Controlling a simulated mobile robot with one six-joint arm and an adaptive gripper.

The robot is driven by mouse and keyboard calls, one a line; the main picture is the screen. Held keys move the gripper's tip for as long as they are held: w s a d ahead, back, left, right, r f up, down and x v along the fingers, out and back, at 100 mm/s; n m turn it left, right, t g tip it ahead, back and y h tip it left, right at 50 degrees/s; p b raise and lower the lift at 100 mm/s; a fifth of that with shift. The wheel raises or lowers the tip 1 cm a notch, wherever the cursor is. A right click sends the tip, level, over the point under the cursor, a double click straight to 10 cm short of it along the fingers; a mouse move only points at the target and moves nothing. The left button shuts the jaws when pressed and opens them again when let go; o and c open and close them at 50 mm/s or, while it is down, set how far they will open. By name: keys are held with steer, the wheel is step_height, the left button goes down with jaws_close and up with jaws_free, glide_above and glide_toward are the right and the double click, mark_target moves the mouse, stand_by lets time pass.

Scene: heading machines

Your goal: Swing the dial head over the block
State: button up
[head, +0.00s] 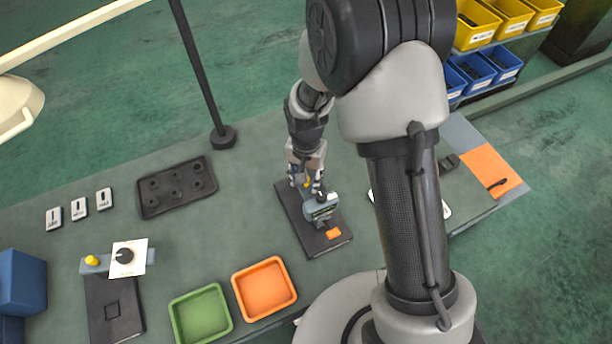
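A dark base plate (316,243) lies at the middle of the table. A small grey-green head (320,208) with a dark top stands over it, and I take this to be the dial head. A small orange block (333,233) sits on the plate, just in front of the head and apart from it in the picture. My gripper (307,187) points down at the back of the head, with a bit of yellow showing between its fingers. Whether the fingers touch or grip anything is too small to tell. The arm hides part of the area behind.
At left, a dark plate (100,318) has a white card with a black knob (125,256) and a yellow button (92,260) behind it. Green (176,307) and orange (239,294) trays stand at the front. A dark tray (176,187) and a black post (199,70) stand farther back.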

step_height(320, 180, up, 12)
stand_by(0.6)
stand_by(0.5)
